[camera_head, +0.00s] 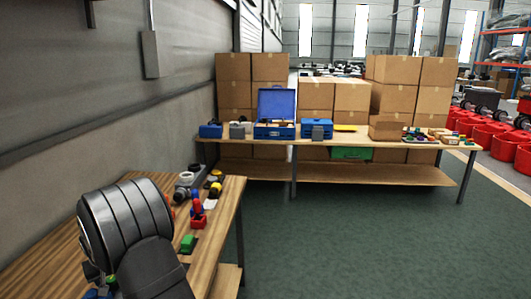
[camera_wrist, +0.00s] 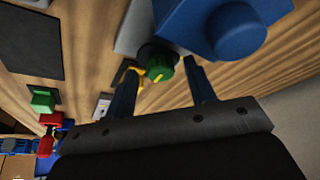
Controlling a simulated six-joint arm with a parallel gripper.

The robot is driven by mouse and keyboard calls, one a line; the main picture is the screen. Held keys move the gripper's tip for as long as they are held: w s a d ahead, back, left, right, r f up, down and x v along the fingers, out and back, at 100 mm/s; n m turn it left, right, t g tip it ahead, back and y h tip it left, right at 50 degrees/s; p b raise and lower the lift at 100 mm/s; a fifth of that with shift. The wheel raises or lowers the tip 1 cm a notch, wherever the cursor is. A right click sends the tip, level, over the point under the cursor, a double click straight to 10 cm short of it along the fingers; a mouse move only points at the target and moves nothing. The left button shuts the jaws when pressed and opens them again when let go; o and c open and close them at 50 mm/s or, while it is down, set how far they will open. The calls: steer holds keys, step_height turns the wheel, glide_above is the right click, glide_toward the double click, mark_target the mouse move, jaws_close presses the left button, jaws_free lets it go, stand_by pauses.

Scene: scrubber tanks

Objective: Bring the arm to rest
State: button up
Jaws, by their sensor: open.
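My gripper (camera_wrist: 162,68) is open in the wrist view, with one dark finger on each side of a green-topped knob (camera_wrist: 159,67). The knob has a yellow mark and a dark base. I cannot tell whether either finger touches it. In the head view my own dark arm (camera_head: 130,225) is over the near wooden bench (camera_head: 225,215) and hides the gripper.
A large blue block with a round boss (camera_wrist: 235,30) is close to the right finger. Red and green parts (camera_wrist: 45,100) lie to the left. A far table (camera_head: 380,142) holds blue cases and small parts. Green floor (camera_head: 350,240) is clear.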

steer(key=shift+m, duration=0.4)
steer(key=shift+v, duration=0.95)
steer(key=o, duration=1.1)
steer(key=s+d+r+m+g+y, duration=0.1)
steer(key=s+d+r+m+g, duration=0.1)
steer(key=s+d+r+m, duration=0.3)
steer(key=s+d+r+m+g, duration=0.1)
steer(key=s+d+r+m, duration=0.15)
steer(key=r, duration=0.55)
steer(key=a+x, duration=0.1)
steer(key=x, duration=0.9)
steer(key=shift+r+m, duration=0.25)
steer(key=shift+m, duration=0.1)
steer(key=v, duration=1)
steer(key=shift+d, duration=0.2)
